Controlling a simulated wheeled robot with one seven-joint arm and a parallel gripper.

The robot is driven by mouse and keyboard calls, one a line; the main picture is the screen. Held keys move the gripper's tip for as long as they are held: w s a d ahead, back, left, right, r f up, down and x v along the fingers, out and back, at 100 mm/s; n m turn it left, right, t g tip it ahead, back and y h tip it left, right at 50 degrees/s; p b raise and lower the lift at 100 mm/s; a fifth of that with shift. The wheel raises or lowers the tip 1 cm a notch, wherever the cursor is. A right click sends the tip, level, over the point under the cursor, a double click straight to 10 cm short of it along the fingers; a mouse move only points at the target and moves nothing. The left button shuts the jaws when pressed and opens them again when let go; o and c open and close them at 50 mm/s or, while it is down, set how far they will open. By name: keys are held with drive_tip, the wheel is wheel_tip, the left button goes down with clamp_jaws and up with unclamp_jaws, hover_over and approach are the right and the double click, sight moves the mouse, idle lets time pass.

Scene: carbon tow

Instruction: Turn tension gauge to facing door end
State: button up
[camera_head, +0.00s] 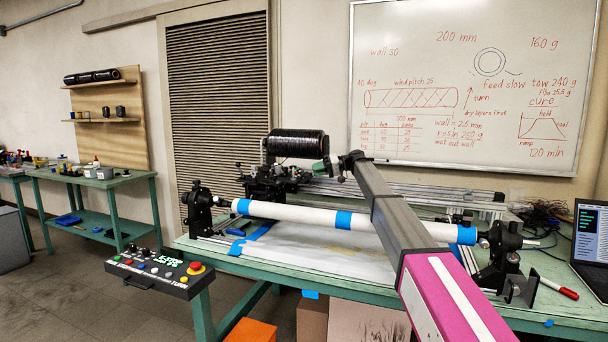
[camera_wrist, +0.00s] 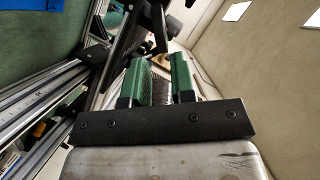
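My gripper (camera_wrist: 160,75) has two green fingers, seen standing apart with a gap between them in the wrist view. A dark ribbed surface shows through the gap, and I cannot tell whether the fingers touch it. A black bracket-like part (camera_wrist: 145,35) lies just past the fingertips. In the head view my gripper (camera_head: 322,168) is beside the carriage (camera_head: 268,182), below and right of the black tow spool (camera_head: 296,143). I cannot clearly pick out the tension gauge or its facing; it may be among the dark parts there, partly hidden.
A white tube with blue bands (camera_head: 290,212) spans the green bench (camera_head: 560,300) in front of the carriage. Metal rails (camera_head: 430,195) run behind it. A control box (camera_head: 155,272) with a red button stands at the front left. A laptop (camera_head: 590,245) is at right. A slatted shutter (camera_head: 215,110) stands behind.

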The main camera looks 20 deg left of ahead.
sight(297, 174)
drive_tip(key=shift+x, duration=3.05)
clamp_jaws()
